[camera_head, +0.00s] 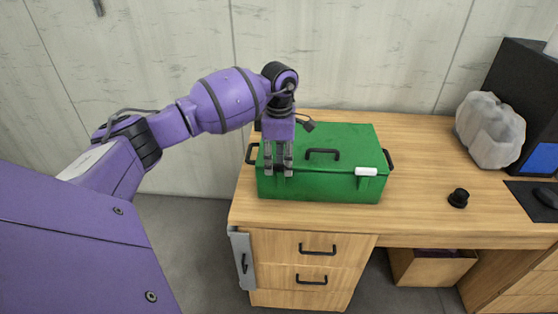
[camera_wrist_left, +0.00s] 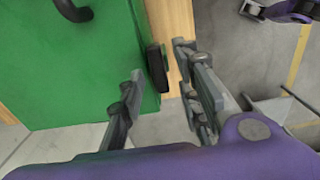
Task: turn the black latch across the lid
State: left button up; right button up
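A green box (camera_head: 345,184) with a closed lid (camera_head: 353,139) stands on the wooden desk; the lid also shows in the left wrist view (camera_wrist_left: 75,70). The black latch (camera_wrist_left: 157,68) sits at the lid's edge in the left wrist view. My left gripper (camera_head: 278,171) points down over the box's front left part, open. In the left wrist view its two fingers are on either side of the latch, with a gap visible; I cannot tell whether either touches it. In the head view the gripper hides the latch.
A white latch (camera_head: 366,171) is at the box's front right. A black handle (camera_head: 322,154) rises from the lid. The desk (camera_head: 415,180) is clear right of the box, up to a small black knob (camera_head: 458,198) and a grey rock-like object (camera_head: 490,130).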

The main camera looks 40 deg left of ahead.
pick_arm(q)
grip_shut()
